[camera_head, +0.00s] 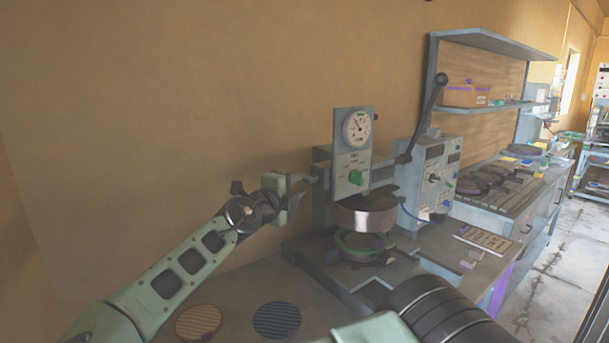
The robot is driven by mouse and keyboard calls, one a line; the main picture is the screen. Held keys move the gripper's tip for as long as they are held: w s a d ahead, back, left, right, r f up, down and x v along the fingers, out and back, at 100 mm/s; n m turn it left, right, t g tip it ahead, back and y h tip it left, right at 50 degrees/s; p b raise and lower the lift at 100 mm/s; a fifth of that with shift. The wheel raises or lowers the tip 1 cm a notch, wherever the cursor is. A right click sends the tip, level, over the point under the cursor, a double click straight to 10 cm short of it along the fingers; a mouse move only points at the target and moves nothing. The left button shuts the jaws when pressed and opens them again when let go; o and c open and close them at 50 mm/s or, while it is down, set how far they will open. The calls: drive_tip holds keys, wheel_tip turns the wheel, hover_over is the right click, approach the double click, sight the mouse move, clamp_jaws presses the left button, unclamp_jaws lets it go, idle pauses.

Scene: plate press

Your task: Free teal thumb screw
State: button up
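The plate press (322,215) stands on the bench against the wall, with a round dial and a green knob on its front panel. A small teal part (310,179), which looks like the thumb screw, sticks out from the left side of the press. My gripper (299,184) is at the end of my pale green arm, just left of this part. The fingers are small and seen from the side. I cannot tell whether they touch the screw or how far apart they are. A metal cylinder (365,215) hangs above a green-rimmed round piece (360,246) in the press.
A long dark lever (426,115) rises right of the dial. A control box (434,180) stands beside the press. Two round discs, tan (198,322) and dark (276,320), lie on the bench in front. Shelves and a rack of plates stand farther right.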

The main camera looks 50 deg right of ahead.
sight(306, 181)
drive_tip(key=shift+w+d+p, duration=0.15)
drive_tip(key=shift+d+p, duration=0.15)
drive_tip(key=shift+d, duration=0.7)
drive_tip(key=shift+w+d+p, duration=0.15)
drive_tip(key=shift+d+p, duration=0.1)
drive_tip(key=shift+d, duration=0.75)
clamp_jaws()
